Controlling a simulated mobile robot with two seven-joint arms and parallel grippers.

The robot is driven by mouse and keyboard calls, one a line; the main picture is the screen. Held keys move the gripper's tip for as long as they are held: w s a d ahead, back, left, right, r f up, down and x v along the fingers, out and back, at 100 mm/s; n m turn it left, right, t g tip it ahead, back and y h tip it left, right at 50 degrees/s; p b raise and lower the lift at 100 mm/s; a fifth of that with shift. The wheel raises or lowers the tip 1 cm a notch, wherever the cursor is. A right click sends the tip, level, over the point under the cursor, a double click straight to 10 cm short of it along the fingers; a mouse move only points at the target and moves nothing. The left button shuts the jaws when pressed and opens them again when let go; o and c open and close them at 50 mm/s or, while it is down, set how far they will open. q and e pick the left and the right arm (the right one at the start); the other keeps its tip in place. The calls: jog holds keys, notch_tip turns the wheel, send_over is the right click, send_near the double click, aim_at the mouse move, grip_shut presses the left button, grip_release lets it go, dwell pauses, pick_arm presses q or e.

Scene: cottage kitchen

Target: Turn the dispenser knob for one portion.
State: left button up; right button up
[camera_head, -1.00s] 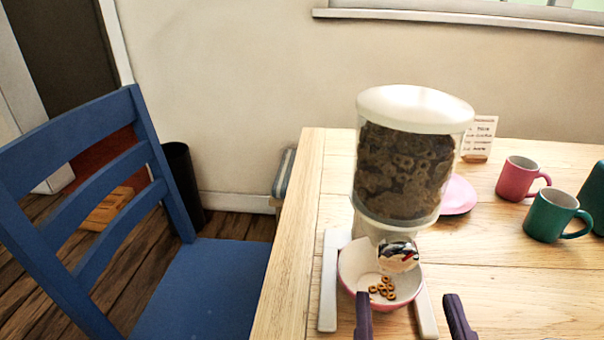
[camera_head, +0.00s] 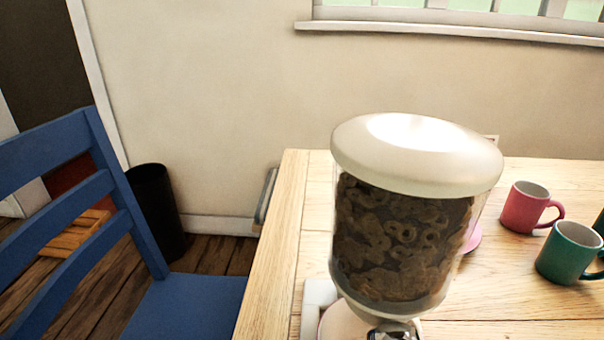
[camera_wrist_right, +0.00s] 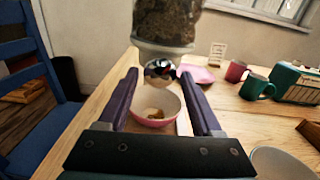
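The cereal dispenser (camera_head: 400,225) stands on the table, a clear hopper of brown rings under a white lid. Its shiny silver knob (camera_wrist_right: 160,70) shows whole in the right wrist view; only its top (camera_head: 393,333) shows at the head view's bottom edge. My left gripper is not in view.
A pink mug (camera_head: 530,208) and a green mug (camera_head: 569,252) stand right of the dispenser on the wooden table (camera_head: 270,290). A pink plate (camera_wrist_right: 195,73) lies behind it. A green toaster-like box (camera_wrist_right: 297,84) is farther right. A blue chair (camera_head: 190,305) stands left.

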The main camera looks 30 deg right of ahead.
grip_shut()
dwell(0.3)
jog(key=shift+w+a+m+b, duration=0.1)
jog(key=shift+m+b, duration=1.35)
jog(key=shift+m, duration=6.75)
